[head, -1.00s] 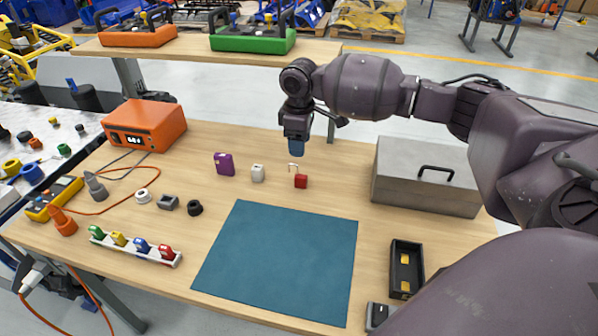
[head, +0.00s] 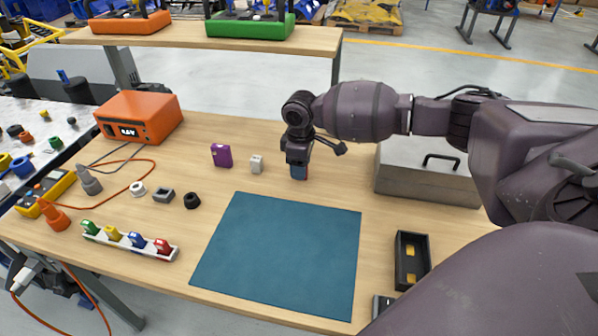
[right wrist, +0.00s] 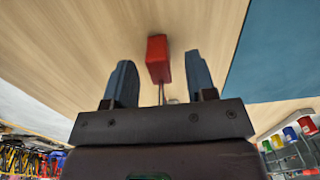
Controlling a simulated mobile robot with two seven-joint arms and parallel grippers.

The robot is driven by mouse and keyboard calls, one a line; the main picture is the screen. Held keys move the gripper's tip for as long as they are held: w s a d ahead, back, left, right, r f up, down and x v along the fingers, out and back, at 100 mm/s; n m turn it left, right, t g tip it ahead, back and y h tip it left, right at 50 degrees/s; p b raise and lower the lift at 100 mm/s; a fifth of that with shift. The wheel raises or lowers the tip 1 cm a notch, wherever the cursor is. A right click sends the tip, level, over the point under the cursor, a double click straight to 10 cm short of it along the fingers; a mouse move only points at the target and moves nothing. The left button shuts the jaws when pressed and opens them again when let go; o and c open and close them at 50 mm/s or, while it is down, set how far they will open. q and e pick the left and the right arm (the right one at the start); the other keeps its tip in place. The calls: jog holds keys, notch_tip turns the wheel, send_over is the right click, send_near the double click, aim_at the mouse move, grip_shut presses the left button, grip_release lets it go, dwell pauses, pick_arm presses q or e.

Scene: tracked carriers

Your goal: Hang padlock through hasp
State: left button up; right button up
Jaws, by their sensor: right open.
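The red padlock (right wrist: 157,57) lies on the wooden bench, and its thin shackle points toward my right gripper. In the right wrist view my right gripper (right wrist: 162,85) is open, with its two blue-grey fingers apart on either side of the shackle. The red body is beyond the fingertips. In the head view the right gripper (head: 299,173) is low over the bench, behind the teal mat, and mostly hides the padlock. I cannot make out a hasp. My left gripper is not in view.
A grey metal box (head: 415,186) with a black handle stands at the right. The teal mat (head: 280,255) is bare. A black tray (head: 399,262) is at front right.

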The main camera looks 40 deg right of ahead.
jog(key=shift+f, duration=0.1)
grip_shut()
dwell(0.3)
